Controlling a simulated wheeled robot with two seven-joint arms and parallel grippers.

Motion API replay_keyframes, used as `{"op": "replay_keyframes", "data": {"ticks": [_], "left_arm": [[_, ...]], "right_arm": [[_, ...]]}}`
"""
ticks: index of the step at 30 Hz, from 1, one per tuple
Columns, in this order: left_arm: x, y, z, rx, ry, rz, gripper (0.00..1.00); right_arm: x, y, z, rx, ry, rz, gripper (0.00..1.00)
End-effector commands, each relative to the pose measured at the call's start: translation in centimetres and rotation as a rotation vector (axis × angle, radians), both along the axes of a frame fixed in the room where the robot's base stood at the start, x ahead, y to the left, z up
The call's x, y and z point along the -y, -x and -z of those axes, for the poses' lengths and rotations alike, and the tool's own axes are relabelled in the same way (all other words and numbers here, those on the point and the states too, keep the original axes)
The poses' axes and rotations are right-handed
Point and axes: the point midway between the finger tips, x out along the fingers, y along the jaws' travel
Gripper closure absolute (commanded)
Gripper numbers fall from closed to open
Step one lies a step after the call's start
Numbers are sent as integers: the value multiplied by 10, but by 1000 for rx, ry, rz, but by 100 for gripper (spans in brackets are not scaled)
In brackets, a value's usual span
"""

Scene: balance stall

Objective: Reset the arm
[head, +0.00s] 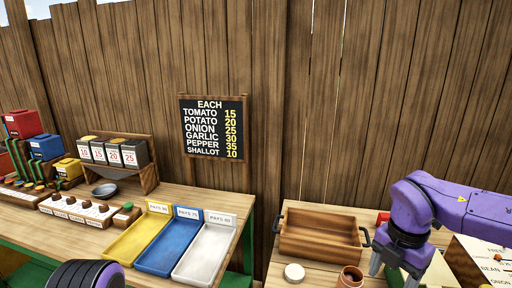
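My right arm, purple, comes in from the right in the head view. Its grey gripper (394,270) points down over the right-hand table, just right of a wooden tray. Its fingers are apart and I see nothing held between them. The lower fingertip is partly cut off by the frame's bottom edge. A purple and black part of my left arm (87,274) shows at the bottom left. My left gripper is out of view.
The wooden tray (318,248) has dark handles. A white round lid (294,272) and a brown jar (350,278) stand before it. Yellow (138,238), blue (168,248) and white (204,254) trays lie on the left table. A price board (212,128) stands behind.

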Motion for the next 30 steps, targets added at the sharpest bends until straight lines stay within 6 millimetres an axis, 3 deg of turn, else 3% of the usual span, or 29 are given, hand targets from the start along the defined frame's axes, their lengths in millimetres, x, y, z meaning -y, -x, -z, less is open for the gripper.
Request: {"op": "replay_keyframes", "data": {"ticks": [2, 11, 14, 20, 23, 26, 30], "left_arm": [[0, 0, 0, 0, 0, 0, 57], [0, 0, 6, 0, 0, 0, 57], [0, 0, 8, 0, 0, 0, 57], [0, 0, 17, 0, 0, 0, 57], [0, 0, 23, 0, 0, 0, 57], [0, 0, 32, 0, 0, 0, 57], [0, 0, 46, 0, 0, 0, 57]], "right_arm": [[0, 0, 0, 0, 1, -1, 34], [15, 0, 57, -37, 187, -199, 34], [23, 1, 82, -62, 269, -306, 34], [45, 11, 155, -166, 498, -695, 34], [56, 23, 204, -265, 627, -1026, 34], [62, 47, 265, -414, 733, -1515, 34], [51, 117, 359, -632, 709, -2451, 34]]}}
